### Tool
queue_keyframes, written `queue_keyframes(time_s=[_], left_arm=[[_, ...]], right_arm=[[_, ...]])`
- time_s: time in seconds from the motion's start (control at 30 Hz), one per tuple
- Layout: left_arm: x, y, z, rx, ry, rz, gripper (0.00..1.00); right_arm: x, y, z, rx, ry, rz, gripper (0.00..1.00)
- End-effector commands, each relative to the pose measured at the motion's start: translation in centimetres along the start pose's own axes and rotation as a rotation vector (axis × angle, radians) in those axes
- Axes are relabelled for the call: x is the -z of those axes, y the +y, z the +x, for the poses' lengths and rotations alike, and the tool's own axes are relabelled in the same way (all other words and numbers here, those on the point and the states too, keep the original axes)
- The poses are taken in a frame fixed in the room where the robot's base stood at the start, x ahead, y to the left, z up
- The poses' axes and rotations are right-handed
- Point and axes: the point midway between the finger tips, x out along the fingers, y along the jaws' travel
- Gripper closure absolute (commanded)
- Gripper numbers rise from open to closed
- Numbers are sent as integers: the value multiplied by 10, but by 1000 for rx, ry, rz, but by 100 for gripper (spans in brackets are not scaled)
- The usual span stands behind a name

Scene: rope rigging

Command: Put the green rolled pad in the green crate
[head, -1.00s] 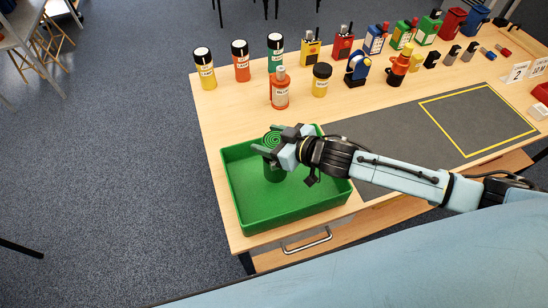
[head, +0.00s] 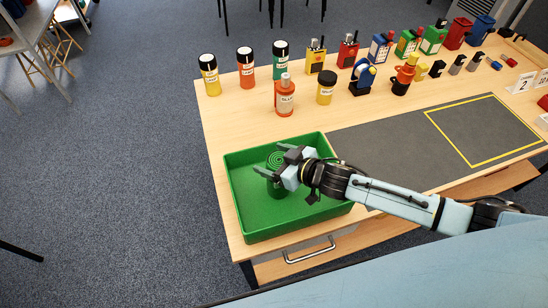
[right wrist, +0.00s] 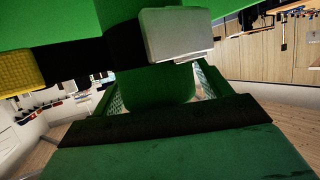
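The green rolled pad (head: 277,186) stands upright inside the green crate (head: 236,198), its spiral end facing up. In the head view its base looks at or close to the crate floor; I cannot tell if it touches. My right gripper (head: 276,160) reaches in from the right, with one finger on either side of the pad near its top, and looks shut on it. My left gripper is not in view.
Several bottles, cans and small boxes stand along the back of the table, the nearest an orange bottle (head: 284,98). A grey mat (head: 400,145) with a yellow outline lies right of the crate. The crate floor around the pad is clear.

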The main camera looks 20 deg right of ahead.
Motion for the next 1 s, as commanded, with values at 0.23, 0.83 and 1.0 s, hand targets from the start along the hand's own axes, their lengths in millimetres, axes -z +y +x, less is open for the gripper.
queue_keyframes(time_s=[0.23,0.83,1.0], left_arm=[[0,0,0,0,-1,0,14],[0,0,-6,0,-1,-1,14],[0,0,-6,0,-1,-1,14]], right_arm=[[0,0,0,0,0,0,18],[1,0,-86,0,-4,1,18],[2,0,-109,0,-2,1,18]])
